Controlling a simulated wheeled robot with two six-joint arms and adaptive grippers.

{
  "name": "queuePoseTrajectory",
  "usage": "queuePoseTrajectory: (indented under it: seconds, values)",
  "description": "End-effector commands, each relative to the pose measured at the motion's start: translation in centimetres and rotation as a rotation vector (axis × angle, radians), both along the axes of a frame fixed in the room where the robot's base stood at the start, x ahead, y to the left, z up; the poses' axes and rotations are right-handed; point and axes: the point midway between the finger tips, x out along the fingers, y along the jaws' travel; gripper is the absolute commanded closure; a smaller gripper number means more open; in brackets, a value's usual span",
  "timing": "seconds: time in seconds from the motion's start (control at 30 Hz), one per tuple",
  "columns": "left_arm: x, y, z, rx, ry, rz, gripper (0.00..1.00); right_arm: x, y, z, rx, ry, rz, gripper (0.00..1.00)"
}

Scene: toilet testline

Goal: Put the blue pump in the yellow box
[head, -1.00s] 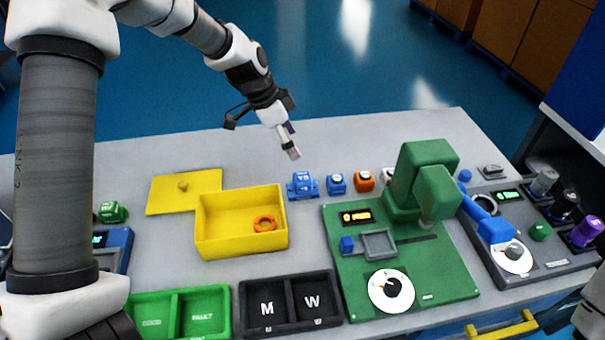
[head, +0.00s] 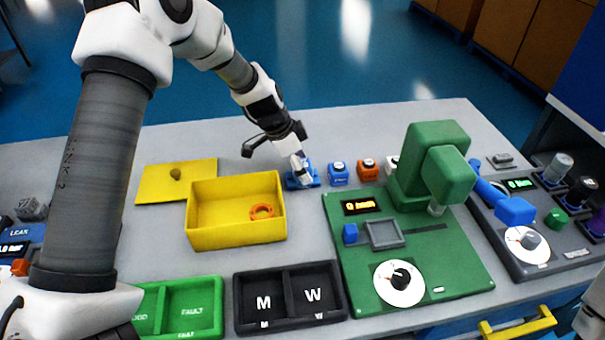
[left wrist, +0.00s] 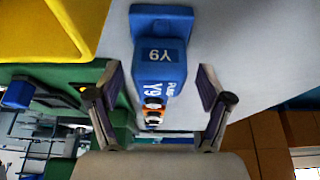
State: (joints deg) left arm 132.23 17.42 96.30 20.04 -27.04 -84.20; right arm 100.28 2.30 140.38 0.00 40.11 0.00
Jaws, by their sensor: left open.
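The blue pump (head: 308,182) stands on the table just right of the yellow box, partly hidden by my left gripper (head: 301,172). In the left wrist view the pump (left wrist: 158,75) shows a Y9 label and lies between the two spread fingers. My left gripper is open, with a finger on each side of the pump; I cannot tell whether they touch it. The yellow box (head: 220,234) is open and holds an orange ring (head: 262,211).
A yellow lid (head: 155,190) lies behind the box. Small blue (head: 338,174) and orange (head: 367,170) blocks stand right of the pump. A green press (head: 430,165) stands farther right. Black M and W trays (head: 290,299) and a green tray (head: 190,308) lie in front.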

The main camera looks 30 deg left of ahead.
Motion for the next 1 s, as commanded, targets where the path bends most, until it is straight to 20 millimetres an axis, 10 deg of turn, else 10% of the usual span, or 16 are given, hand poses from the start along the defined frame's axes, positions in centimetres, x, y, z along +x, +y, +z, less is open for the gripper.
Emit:
queuePoseTrajectory:
  seconds: [0.2, 0.43, 0.77, 1.0]
  values:
    - [0.1, -0.1, -0.2, 0.001, -0.002, 0.000, 0.21, 0.0, 0.0, 0.0, 0.000, 0.000, 0.000, 1.00]
    - [0.1, -0.1, -0.2, 0.000, -0.001, 0.000, 0.99, 0.0, 0.0, 0.0, 0.000, 0.000, 0.000, 1.00]
    - [0.1, -0.1, 0.2, 0.000, -0.003, 0.000, 1.00, 0.0, 0.0, 0.0, 0.000, 0.000, 0.000, 1.00]
    - [0.2, -0.1, 5.2, 0.001, -0.009, 0.000, 1.00, 0.0, 0.0, 0.1, 0.000, 0.000, 0.000, 1.00]
